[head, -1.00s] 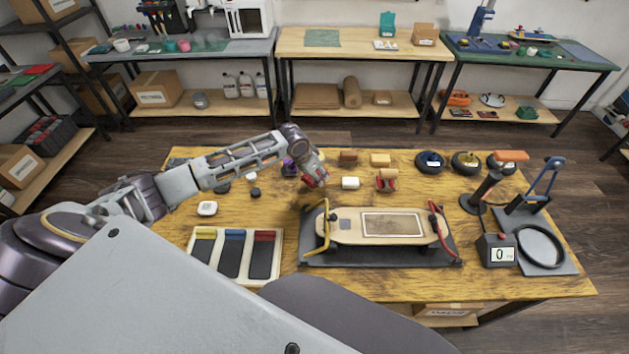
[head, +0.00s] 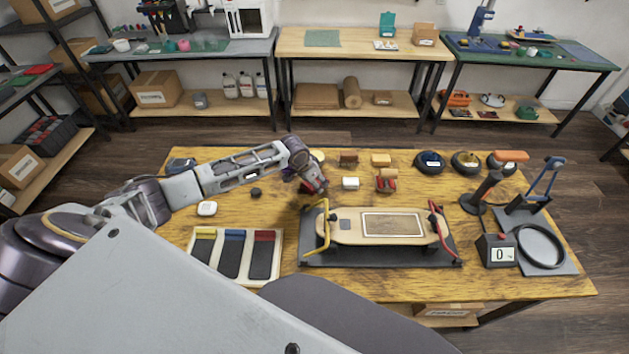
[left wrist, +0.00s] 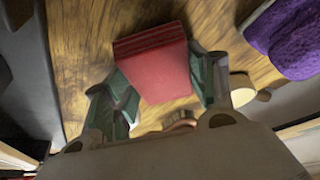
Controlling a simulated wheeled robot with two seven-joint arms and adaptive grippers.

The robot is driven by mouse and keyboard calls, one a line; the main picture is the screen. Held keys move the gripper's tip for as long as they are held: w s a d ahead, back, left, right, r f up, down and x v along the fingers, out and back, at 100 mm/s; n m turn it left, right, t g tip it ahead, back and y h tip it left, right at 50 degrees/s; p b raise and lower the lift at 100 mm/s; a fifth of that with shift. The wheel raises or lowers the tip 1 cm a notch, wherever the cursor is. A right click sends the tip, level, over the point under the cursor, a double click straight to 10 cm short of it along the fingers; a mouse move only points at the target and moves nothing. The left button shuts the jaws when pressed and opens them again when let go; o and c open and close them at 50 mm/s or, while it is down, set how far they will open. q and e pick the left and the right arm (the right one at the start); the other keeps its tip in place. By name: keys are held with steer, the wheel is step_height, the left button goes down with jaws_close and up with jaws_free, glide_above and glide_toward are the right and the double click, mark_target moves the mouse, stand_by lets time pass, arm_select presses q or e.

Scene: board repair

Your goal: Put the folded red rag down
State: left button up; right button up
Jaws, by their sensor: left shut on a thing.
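The folded red rag (left wrist: 155,62) is a thick, layered red block between the two fingers of my left gripper (left wrist: 165,90) in the left wrist view. The fingers are shut on its sides. In the head view my left gripper (head: 314,190) hangs over the back middle of the wooden table (head: 180,280), just behind the skateboard stand. Only a little red shows at its tips there. Bare wood lies beneath and around the rag; I cannot tell whether it touches the table. My right gripper is not in view.
A skateboard deck (head: 350,227) lies in a stand in front of my left gripper. A white block (head: 350,183) and a red-and-tan item (head: 386,180) sit to its right. A purple cloth-like thing (left wrist: 290,38) is close by in the left wrist view.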

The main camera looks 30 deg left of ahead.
arm_select(q)
steer(key=shift+s+f, duration=0.1)
steer(key=shift+f, duration=0.2)
steer(key=o, duration=0.8)
steer(key=shift+f, duration=0.15)
steer(key=shift+o, duration=0.5)
steer(key=shift+f, duration=0.15)
steer(key=shift+r, duration=0.2)
steer(key=shift+r, duration=0.7)
steer(key=v, duration=1.1)
steer(key=shift+r+p, duration=0.3)
steer(key=shift+a+f, duration=0.1)
